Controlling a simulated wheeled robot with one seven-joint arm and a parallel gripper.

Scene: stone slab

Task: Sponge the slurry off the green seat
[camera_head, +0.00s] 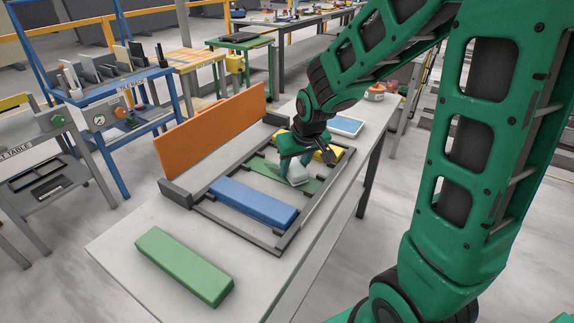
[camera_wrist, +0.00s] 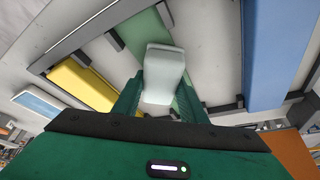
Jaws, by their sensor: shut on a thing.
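My gripper (camera_head: 294,165) is shut on a pale grey-white sponge (camera_head: 299,175), which sticks out between the fingers. The sponge (camera_wrist: 163,72) also shows in the wrist view between my gripper's fingers (camera_wrist: 160,92). Below it is the green seat (camera_head: 267,168), a flat green strip between the dark bars of a frame. The green seat (camera_wrist: 188,98) runs past behind the sponge in the wrist view. The sponge and fingers hide part of the seat. I cannot tell whether the sponge touches it, and no slurry is clearly visible.
A blue block (camera_head: 252,202) and a yellow block (camera_head: 323,152) lie in the frame (camera_head: 277,243) on either side of the green seat. An orange board (camera_head: 212,128) stands along the back. A loose green block (camera_head: 184,265) lies in front. A blue-and-white tray (camera_head: 345,125) lies beyond.

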